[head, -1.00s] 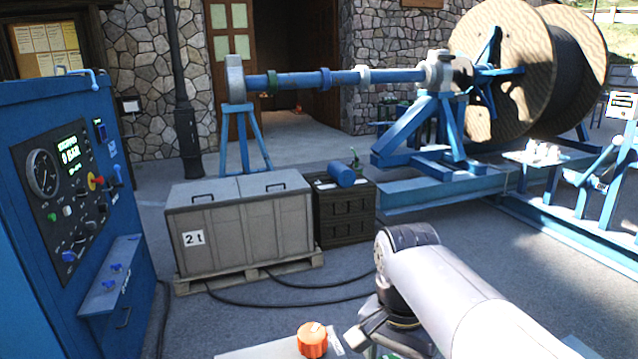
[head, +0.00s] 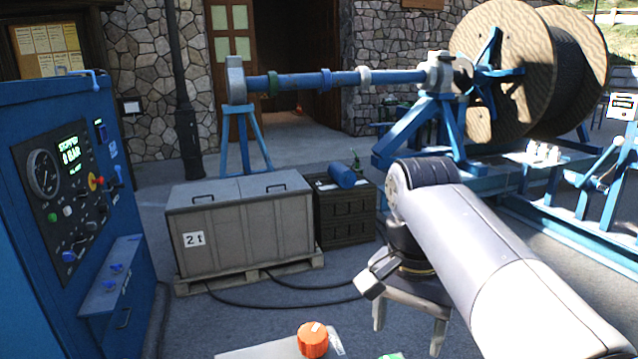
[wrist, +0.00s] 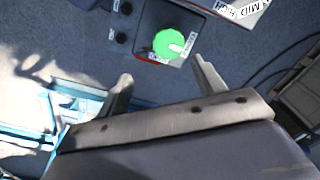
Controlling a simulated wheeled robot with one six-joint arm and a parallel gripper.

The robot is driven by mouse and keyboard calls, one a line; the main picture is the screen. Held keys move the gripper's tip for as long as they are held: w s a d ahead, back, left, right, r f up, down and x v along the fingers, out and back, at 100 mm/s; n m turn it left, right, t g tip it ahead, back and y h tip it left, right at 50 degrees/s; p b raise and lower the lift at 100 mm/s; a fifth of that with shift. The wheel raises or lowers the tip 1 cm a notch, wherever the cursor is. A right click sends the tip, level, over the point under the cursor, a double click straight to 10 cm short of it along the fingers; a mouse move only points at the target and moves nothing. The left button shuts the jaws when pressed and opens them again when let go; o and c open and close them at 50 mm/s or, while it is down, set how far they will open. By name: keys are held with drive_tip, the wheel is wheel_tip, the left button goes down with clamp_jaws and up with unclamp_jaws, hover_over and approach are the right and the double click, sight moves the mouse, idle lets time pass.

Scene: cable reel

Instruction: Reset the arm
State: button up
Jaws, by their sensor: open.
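My gripper (head: 408,325) hangs from my arm at the lower middle of the head view, with its two fingers pointing down and spread apart. It is open, and nothing shows between the fingers. In the wrist view my gripper (wrist: 161,78) also has its fingers apart. Beyond the fingertips there is a round green knob (wrist: 168,44) with a white mark on a dark plate. Only a green edge (head: 392,356) shows below the gripper in the head view.
An orange knob (head: 313,339) sits on a pale surface left of my gripper. A blue control cabinet (head: 60,290) stands at the left. A grey crate (head: 240,225) on a pallet and a dark crate (head: 343,220) stand behind. A cable reel (head: 505,75) is at the back right.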

drive_tip(key=f, duration=0.5)
drive_tip(key=a+f, duration=0.1)
drive_tip(key=f, duration=0.2)
drive_tip(key=shift+w+f, duration=0.25)
drive_tip(key=shift+f, duration=0.1)
drive_tip(key=m+b, duration=0.1)
drive_tip(key=m, duration=0.4)
drive_tip(key=shift+d, duration=0.1)
drive_tip(key=m+b, duration=0.2)
drive_tip(key=m, duration=0.1)
drive_tip(key=shift+s+m, duration=0.1)
drive_tip(key=shift+m, duration=0.3)
drive_tip(key=m+b, duration=0.2)
drive_tip(key=m, duration=0.2)
drive_tip(key=shift+m, duration=0.3)
drive_tip(key=m+b, duration=0.2)
drive_tip(key=m, duration=0.2)
drive_tip(key=shift+s+m+b, duration=0.1)
drive_tip(key=shift+m+b, duration=0.2)
drive_tip(key=shift+b, duration=0.1)
drive_tip(key=shift+r, duration=1.7)
drive_tip(key=shift+d+f, duration=0.1)
drive_tip(key=shift+f, duration=0.05)
